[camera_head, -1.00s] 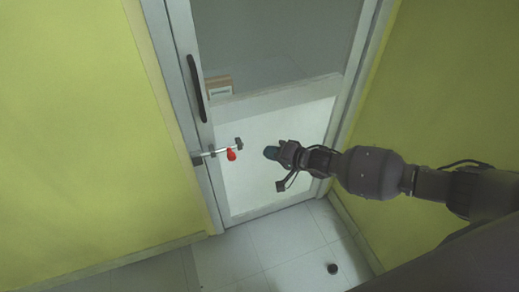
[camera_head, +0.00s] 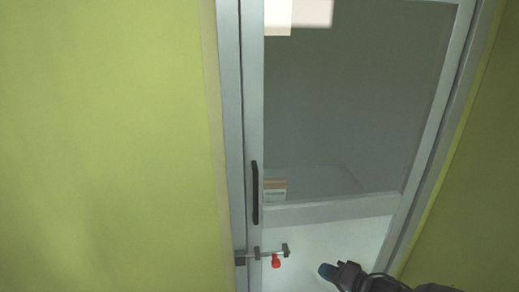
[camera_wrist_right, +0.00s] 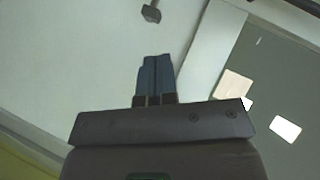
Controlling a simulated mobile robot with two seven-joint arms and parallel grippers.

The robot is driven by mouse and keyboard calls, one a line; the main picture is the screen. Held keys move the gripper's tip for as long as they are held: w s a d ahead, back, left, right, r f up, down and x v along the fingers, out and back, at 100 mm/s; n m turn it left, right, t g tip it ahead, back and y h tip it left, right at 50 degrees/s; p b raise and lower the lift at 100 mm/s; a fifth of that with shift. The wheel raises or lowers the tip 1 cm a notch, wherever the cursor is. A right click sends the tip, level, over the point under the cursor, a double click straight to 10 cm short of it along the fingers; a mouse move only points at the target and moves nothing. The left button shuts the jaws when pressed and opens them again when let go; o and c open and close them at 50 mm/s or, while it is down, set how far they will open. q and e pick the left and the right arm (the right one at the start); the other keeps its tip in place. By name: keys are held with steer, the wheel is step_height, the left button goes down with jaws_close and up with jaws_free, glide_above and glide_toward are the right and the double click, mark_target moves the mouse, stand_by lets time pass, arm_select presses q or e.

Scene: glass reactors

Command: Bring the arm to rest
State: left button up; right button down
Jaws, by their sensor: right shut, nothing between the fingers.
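My right gripper (camera_head: 328,271) shows at the bottom of the head view, with its arm coming in from the lower right. In the right wrist view its two blue fingertips (camera_wrist_right: 155,78) are together with nothing between them. The gripper is in front of the white lower panel of a door, to the right of a latch bar (camera_head: 271,253) with a red knob (camera_head: 276,261). It is apart from both. A grey latch end (camera_wrist_right: 151,13) shows at the top of the wrist view. My left gripper is in neither view.
The framed door has a glass upper pane (camera_head: 350,100) and a black vertical handle (camera_head: 255,192). A small box (camera_head: 275,190) shows behind the glass. Yellow-green walls (camera_head: 105,150) stand on both sides of the door.

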steer(key=s+a+r+n+t+h, duration=0.2)
steer(key=s+a+r+n, duration=0.3)
steer(key=n, duration=0.8)
steer(key=s+d+f+m+h, duration=0.2)
steer(key=s+d+f, duration=0.1)
steer(key=s, duration=0.4)
steer(key=s+d+f+m+g+h, duration=0.1)
steer(key=s+d+f+m+h, duration=0.1)
steer(key=s, duration=0.6)
steer(key=s+d+f+m+h, duration=0.2)
steer(key=s+d+f+h, duration=0.1)
steer(key=s, duration=0.5)
steer(key=shift+d+f+g, duration=0.4)
steer(key=shift+d+f, duration=0.1)
steer(key=shift+w, duration=0.1)
